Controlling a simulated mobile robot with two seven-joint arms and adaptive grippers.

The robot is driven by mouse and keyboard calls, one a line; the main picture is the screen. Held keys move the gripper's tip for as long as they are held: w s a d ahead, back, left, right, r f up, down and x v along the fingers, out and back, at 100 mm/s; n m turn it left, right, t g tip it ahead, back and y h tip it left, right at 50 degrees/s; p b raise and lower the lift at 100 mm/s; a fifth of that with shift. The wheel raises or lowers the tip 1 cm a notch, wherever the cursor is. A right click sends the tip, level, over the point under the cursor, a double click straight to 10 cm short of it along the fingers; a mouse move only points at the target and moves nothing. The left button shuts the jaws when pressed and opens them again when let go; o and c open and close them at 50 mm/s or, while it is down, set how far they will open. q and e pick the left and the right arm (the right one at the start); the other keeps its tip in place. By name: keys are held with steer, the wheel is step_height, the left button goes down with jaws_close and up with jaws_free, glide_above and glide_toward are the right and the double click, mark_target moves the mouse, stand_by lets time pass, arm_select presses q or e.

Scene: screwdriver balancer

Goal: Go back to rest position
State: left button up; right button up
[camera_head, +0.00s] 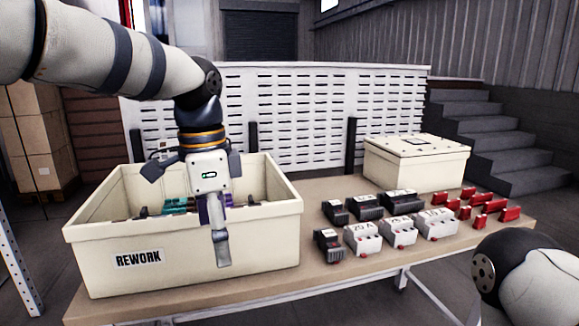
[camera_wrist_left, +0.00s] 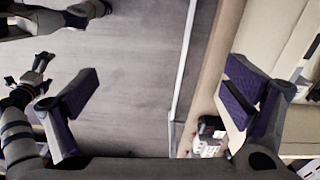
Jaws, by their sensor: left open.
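My left gripper (camera_head: 187,215) hangs over the front part of the cream REWORK bin (camera_head: 130,245), with one finger in front of the bin's front wall in the picture. In the left wrist view its two purple-padded fingers (camera_wrist_left: 160,98) are wide apart with nothing between them; grey floor and the table edge show behind. My right arm shows only as a rounded link at the lower right of the head view. A dark gripper-like end (camera_wrist_left: 38,78), apparently my right one, shows small at the left of the wrist view; its jaws are unclear.
Teal and purple items (camera_head: 178,206) lie in the bin. On the table (camera_head: 310,192) stand several black-and-grey devices (camera_head: 363,236), red pieces (camera_head: 487,206) and a closed cream box (camera_head: 415,165). A slotted white barrier (camera_head: 300,120) stands behind, with stairs at right. Floor before the table is clear.

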arm_select(q)
step_height(320, 180, down, 15)
steer(key=n+g, duration=0.1)
steer(key=n, duration=0.1)
steer(key=s+f+n+h, duration=0.1)
steer(key=s+f+n, duration=0.1)
steer(key=s+f, duration=0.35)
steer(key=s+f+n+h, duration=0.1)
steer(key=s+f+n, duration=0.15)
steer(key=f, duration=0.55)
steer(key=s+a+f+n, duration=0.45)
steer(key=s+f, duration=0.45)
steer(key=s, duration=0.4)
steer(key=s+a+n+y, duration=0.2)
steer(key=s+a, duration=0.5)
steer(key=s, duration=0.5)
steer(key=shift+s+n+y, duration=0.3)
steer(key=shift+s+n, duration=0.1)
steer(key=shift+n, duration=0.3)
arm_select(e)
steer(key=shift+w+f, duration=0.1)
steer(key=shift+w, duration=0.85)
